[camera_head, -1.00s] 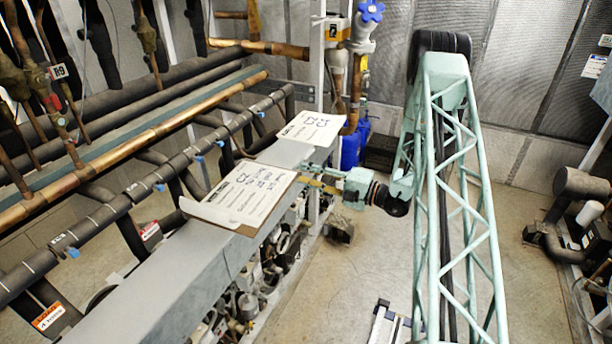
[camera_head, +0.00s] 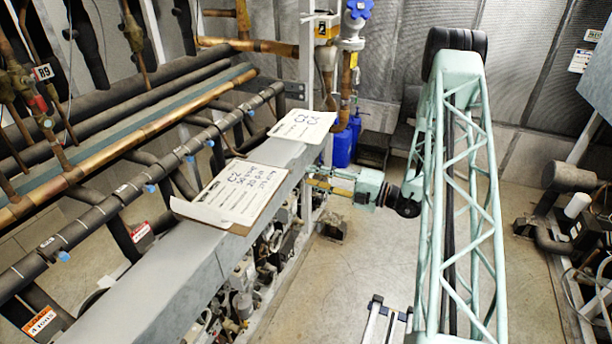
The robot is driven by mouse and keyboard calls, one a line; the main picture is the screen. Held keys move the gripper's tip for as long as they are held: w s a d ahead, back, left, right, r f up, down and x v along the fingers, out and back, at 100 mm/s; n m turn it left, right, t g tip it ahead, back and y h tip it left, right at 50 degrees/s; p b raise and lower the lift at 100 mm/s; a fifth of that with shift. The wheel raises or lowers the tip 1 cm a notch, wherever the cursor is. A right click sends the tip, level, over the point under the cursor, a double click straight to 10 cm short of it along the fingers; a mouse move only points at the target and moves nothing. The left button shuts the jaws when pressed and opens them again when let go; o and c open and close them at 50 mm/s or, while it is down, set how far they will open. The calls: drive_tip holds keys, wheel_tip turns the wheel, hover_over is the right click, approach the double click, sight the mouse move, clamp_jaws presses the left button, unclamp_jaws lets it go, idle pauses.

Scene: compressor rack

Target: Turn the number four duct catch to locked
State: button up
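The grey duct (camera_head: 150,290) runs from the lower left towards the back centre, with two paper sheets on its top. I cannot make out the number four catch or its position; the duct's right side is mostly turned away or cluttered. My pale green wrist (camera_head: 369,188) is to the right of the duct's far part. My gripper (camera_head: 318,184) points left from it, towards the duct's side just beyond the nearer sheet. It is small and partly lost against the background, so its finger opening and any contact cannot be told.
The nearer clipboard sheet (camera_head: 232,192) and farther sheet (camera_head: 303,125) lie on the duct. Pipes and compressor parts (camera_head: 243,275) crowd below its right edge. A blue-handled valve (camera_head: 360,9) stands behind. Open floor (camera_head: 330,275) lies between the duct and my arm.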

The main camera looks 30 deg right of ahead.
drive_tip(key=shift+v, duration=2.8)
drive_tip(key=shift+a, duration=0.1)
drive_tip(key=s+a+r+n+g+y+b, duration=0.1)
drive_tip(key=s+a+r+n+g+b, duration=0.2)
drive_tip(key=a+n, duration=0.4)
drive_tip(key=s+a+r+n+g+y+b, duration=0.1)
drive_tip(key=s+a+r+n+g, duration=0.25)
drive_tip(key=a+r, duration=0.45)
drive_tip(key=s+a+r+n+g+y+b, duration=0.1)
drive_tip(key=s+a+r+n+g+b, duration=0.2)
drive_tip(key=a+n, duration=0.5)
drive_tip(key=s+a+r+n+g+h+b, duration=0.1)
drive_tip(key=s+a+n+g+h+b, duration=0.15)
drive_tip(key=s+a+n, duration=0.4)
drive_tip(key=s+a+n+g+h+b, duration=0.1)
drive_tip(key=s+a+n+h+b, duration=0.2)
drive_tip(key=s, duration=0.6)
drive_tip(key=s+a+r+n+g+h+b, duration=0.1)
drive_tip(key=s+a+n+g+h, duration=0.15)
drive_tip(key=s+n, duration=0.5)
drive_tip(key=s+d+n+t+h+b, duration=0.4)
drive_tip(key=s+n+t+h+b, duration=0.1)
drive_tip(key=s+n, duration=0.6)
drive_tip(key=shift+s+d+f+h+b, duration=0.3)
drive_tip(key=shift+d+f+h+b, duration=0.05)
drive_tip(key=shift+f+h+b, duration=0.1)
